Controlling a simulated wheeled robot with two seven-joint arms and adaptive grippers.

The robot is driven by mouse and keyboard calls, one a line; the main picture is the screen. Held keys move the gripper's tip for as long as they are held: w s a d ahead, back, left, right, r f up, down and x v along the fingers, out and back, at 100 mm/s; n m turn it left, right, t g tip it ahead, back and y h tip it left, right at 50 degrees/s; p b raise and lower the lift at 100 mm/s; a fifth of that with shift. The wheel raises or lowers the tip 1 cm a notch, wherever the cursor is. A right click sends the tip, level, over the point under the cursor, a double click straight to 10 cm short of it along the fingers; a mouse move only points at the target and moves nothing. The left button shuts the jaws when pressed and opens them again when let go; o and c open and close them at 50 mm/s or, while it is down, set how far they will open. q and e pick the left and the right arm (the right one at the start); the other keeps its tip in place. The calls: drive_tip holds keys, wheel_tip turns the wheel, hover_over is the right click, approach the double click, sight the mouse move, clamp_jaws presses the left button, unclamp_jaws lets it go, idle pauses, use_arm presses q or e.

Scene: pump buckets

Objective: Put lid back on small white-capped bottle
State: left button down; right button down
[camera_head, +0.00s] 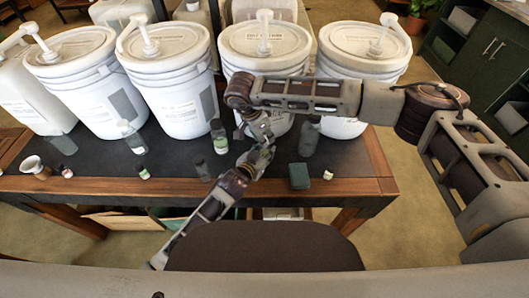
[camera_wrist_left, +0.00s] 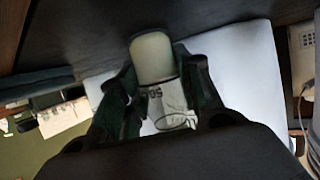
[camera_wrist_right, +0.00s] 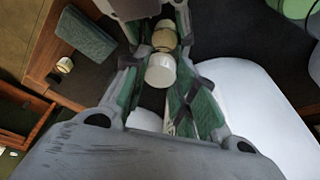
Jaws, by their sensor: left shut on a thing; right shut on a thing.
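In the head view my left gripper (camera_head: 246,166) and right gripper (camera_head: 263,138) meet close together above the front middle of the table. In the left wrist view the left gripper (camera_wrist_left: 160,85) is shut on a small bottle with a white printed label (camera_wrist_left: 162,105); a pale rounded cylinder (camera_wrist_left: 152,57) shows at its far end. In the right wrist view the right gripper (camera_wrist_right: 162,75) is shut on a white lid (camera_wrist_right: 160,71). A beige rounded piece (camera_wrist_right: 164,38) lies just beyond the lid. Whether the lid touches the bottle cannot be told.
Large white pump buckets (camera_head: 172,90) stand along the back of the dark table (camera_head: 105,180). Several small bottles stand on it, including a green-labelled one (camera_head: 219,138). A dark green box (camera_head: 299,176) and a tiny white-capped jar (camera_head: 328,174) sit near the front right edge.

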drive_tip(key=m, duration=0.3)
drive_tip(key=m+g, duration=0.1)
drive_tip(key=m, duration=0.1)
drive_tip(key=shift+w+m+g+h, duration=0.2)
drive_tip(key=shift+m+g+h, duration=0.1)
drive_tip(key=shift+m, duration=0.1)
drive_tip(key=m+g, duration=0.1)
drive_tip(key=m, duration=0.3)
drive_tip(key=shift+w+m, duration=0.1)
drive_tip(key=shift+m, duration=0.3)
drive_tip(key=shift+g, duration=0.3)
drive_tip(key=c, duration=1.1)
unclamp_jaws()
drive_tip(key=shift+c, duration=0.2)
drive_tip(key=shift+r, duration=2.25)
